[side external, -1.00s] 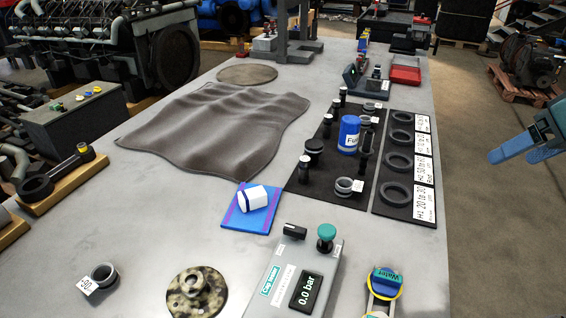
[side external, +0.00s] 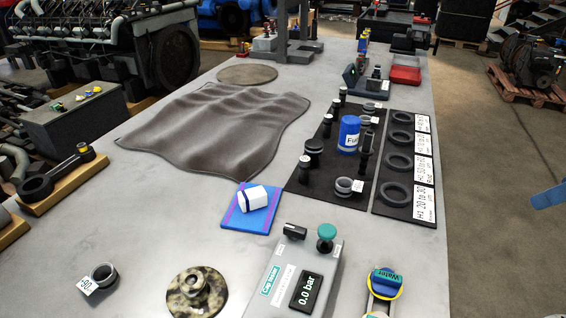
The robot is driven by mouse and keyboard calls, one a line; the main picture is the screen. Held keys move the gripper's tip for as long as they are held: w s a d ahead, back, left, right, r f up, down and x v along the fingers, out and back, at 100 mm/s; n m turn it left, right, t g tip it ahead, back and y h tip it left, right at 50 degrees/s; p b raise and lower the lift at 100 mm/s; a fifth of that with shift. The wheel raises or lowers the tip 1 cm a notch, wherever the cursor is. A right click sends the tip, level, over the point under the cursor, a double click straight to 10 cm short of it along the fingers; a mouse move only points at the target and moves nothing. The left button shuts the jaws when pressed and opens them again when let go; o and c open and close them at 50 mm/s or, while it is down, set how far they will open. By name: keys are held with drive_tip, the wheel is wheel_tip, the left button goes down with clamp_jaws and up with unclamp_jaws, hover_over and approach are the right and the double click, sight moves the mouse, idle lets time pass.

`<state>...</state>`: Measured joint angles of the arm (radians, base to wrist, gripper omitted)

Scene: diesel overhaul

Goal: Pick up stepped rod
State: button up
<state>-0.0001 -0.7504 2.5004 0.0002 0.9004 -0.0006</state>
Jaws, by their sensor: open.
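Several dark upright rod-like parts stand on the black mat (side external: 325,190), some with wider heads or pale tops. One is a short rod (side external: 304,170) at the mat's left front, and a taller one (side external: 365,143) stands right of the blue fuel can (side external: 349,134). I cannot tell for certain which is the stepped rod. Only a blue tip of my gripper (side external: 548,197) shows at the right picture edge, beyond the table's right side. It is open, touches nothing visible and is well apart from the mat; the rest of it is out of frame.
Grey rings (side external: 398,163) lie on a labelled board right of the rods. A crumpled dark cloth (side external: 220,125) covers the table's middle left. A gauge box (side external: 300,272), a white block on a blue pad (side external: 236,222) and a mottled flange (side external: 197,295) are nearer. Grey table shows between them.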

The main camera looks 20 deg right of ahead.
drive_tip(key=shift+w, duration=0.1)
drive_tip(key=shift+c, duration=0.3)
drive_tip(key=w+a+r, duration=0.1)
drive_tip(key=w+r, duration=0.3)
drive_tip(key=w, duration=0.8)
hover_over(314, 143)
drive_tip(key=s, duration=0.6)
wheel_tip(314, 143, down, 13)
drive_tip(key=shift+f, duration=0.2)
drive_tip(key=shift+w, duration=0.1)
drive_tip(key=shift+x, duration=4.25)
